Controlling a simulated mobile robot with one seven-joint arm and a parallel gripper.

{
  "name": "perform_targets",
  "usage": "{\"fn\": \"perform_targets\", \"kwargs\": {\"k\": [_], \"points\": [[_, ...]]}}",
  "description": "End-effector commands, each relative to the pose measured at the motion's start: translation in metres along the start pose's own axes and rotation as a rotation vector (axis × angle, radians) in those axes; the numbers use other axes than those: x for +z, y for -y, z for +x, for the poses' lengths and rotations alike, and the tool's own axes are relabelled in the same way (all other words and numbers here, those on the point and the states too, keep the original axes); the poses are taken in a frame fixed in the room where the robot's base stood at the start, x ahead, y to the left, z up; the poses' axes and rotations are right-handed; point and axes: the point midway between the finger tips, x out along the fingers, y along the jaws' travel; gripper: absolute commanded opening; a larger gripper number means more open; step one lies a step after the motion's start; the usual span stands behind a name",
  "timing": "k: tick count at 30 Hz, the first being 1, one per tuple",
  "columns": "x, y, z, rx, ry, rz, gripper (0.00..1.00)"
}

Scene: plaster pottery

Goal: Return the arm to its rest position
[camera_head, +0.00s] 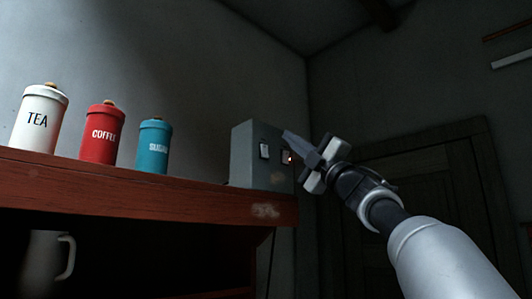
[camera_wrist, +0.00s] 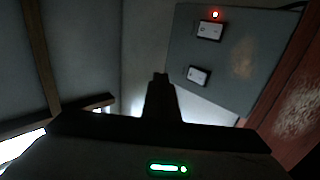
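My arm reaches in from the lower right of the head view. My gripper (camera_head: 290,137) points up and left, and its tip overlaps the upper right edge of a grey switch box (camera_head: 247,155). I cannot tell from this view whether they touch. In the wrist view the fingers (camera_wrist: 160,78) are together as one dark shape, with nothing seen between them.
The box stands at the right end of a red-brown wooden shelf (camera_head: 130,187). White TEA (camera_head: 40,120), red COFFEE (camera_head: 102,134) and teal SUGAR (camera_head: 153,146) canisters stand left of it. A pale jug (camera_head: 45,262) is below. A dark door (camera_head: 430,190) is behind my arm.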

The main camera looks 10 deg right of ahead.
Motion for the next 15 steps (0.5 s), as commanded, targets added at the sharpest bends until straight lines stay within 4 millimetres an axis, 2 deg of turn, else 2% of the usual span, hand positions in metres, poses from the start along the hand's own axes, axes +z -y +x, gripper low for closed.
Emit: {"fn": "perform_targets", "kwargs": {"k": [11,15], "points": [[-0.0001,0.0001,0.0003,0.000,0.000,0.001,0.00],[0.0059,0.0067,-0.0020,-0.010,0.070,0.043,0.00]]}}
